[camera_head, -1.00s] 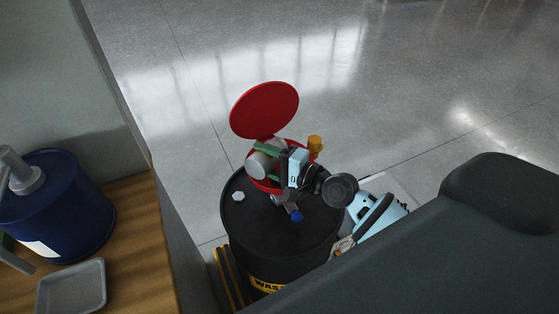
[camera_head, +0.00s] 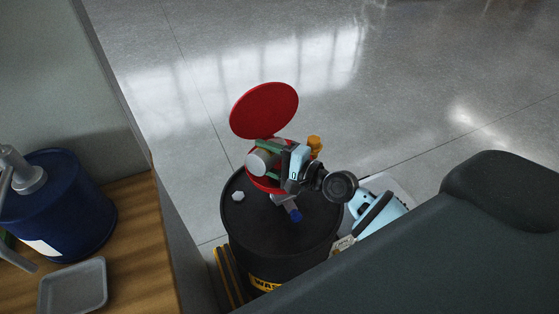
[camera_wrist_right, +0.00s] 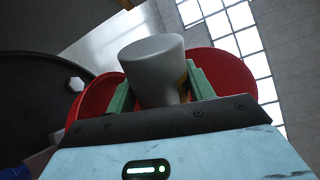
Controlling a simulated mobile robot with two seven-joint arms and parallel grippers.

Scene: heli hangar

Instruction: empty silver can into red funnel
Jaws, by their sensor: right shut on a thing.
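The red funnel (camera_head: 256,183) sits on top of a black waste drum (camera_head: 270,228), with its round red lid (camera_head: 264,110) standing open behind it. My right gripper (camera_head: 268,152) is shut on the silver can (camera_head: 260,163) and holds it tilted over the funnel's mouth. In the right wrist view the can (camera_wrist_right: 152,70) lies between the green fingers of the gripper (camera_wrist_right: 160,92), with the red funnel (camera_wrist_right: 92,105) behind it. The can's open end and any contents are hidden. My left gripper is not in view.
A wooden bench (camera_head: 140,240) at the left holds a blue drum (camera_head: 62,205) with a pump and a grey tray (camera_head: 72,288). A yellow-orange fitting (camera_head: 314,143) stands beside the funnel. The grey floor (camera_head: 400,80) behind is open.

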